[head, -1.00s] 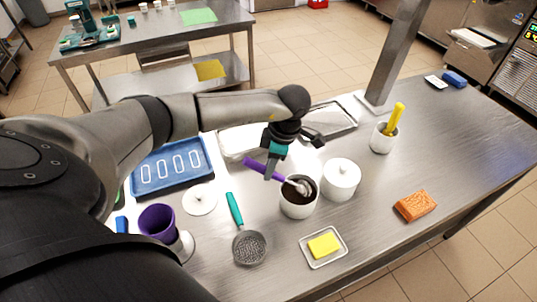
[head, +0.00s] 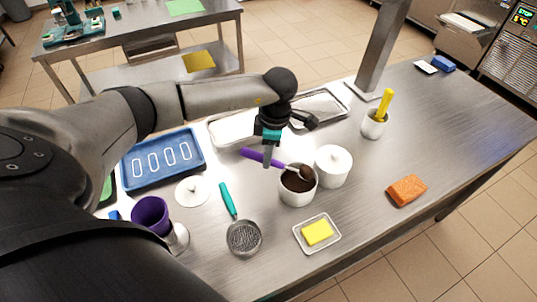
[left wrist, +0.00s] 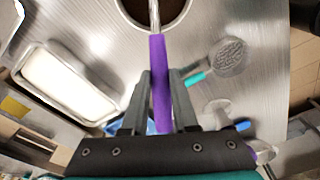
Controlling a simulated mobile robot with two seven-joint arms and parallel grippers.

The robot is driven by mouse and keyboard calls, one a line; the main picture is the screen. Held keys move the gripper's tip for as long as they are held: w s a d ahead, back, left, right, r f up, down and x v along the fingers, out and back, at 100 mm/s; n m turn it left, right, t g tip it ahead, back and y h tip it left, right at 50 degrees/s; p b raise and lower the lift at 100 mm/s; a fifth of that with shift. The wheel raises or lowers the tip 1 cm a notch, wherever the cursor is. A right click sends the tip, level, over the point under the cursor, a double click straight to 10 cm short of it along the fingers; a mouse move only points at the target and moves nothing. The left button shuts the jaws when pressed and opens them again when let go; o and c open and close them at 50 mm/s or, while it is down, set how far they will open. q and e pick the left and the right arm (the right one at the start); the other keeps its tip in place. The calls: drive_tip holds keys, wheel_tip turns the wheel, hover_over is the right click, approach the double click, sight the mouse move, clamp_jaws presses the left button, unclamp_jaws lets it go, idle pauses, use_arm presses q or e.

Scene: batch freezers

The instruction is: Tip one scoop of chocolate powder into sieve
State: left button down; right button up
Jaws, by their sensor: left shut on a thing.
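My left gripper (head: 268,150) is shut on the purple handle of a scoop (head: 258,156); the handle also shows between the fingers in the left wrist view (left wrist: 160,85). The scoop's metal bowl is at the mouth of a white pot (head: 297,191) of dark brown chocolate powder (head: 296,181), and brown powder shows in it. The sieve (head: 243,238), with a teal handle, lies on the steel table to the left and nearer than the pot. It also shows in the left wrist view (left wrist: 228,56). My right gripper is not in view.
A lidded white jar (head: 333,167) stands right beside the pot. A yellow block on a small tray (head: 317,234), an orange sponge (head: 407,190), a white lid (head: 192,191), a purple cup (head: 151,215) and a blue mould (head: 163,161) are around.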

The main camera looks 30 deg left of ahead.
sight(256, 153)
use_arm(q)
drive_tip(key=shift+s+a+r+p, duration=0.1)
drive_tip(key=shift+a+r+p, duration=0.15)
drive_tip(key=shift+r+p, duration=0.6)
drive_tip(key=shift+s+a+r, duration=0.15)
drive_tip(key=shift+a+r, duration=0.05)
drive_tip(key=shift+a, duration=0.05)
drive_tip(key=shift+s+a+f+t+h+b, duration=0.15)
drive_tip(key=shift+s+a+t+h+b, duration=0.15)
drive_tip(key=shift+a+t+h+b, duration=0.35)
drive_tip(key=shift+s+a+h+b, duration=0.15)
drive_tip(key=shift+s+h+b, duration=0.1)
drive_tip(key=shift+h+b, duration=0.4)
drive_tip(key=shift+a+t+h, duration=0.1)
drive_tip(key=shift+t+h, duration=0.2)
drive_tip(key=shift+t, duration=0.05)
drive_tip(key=shift+r, duration=0.2)
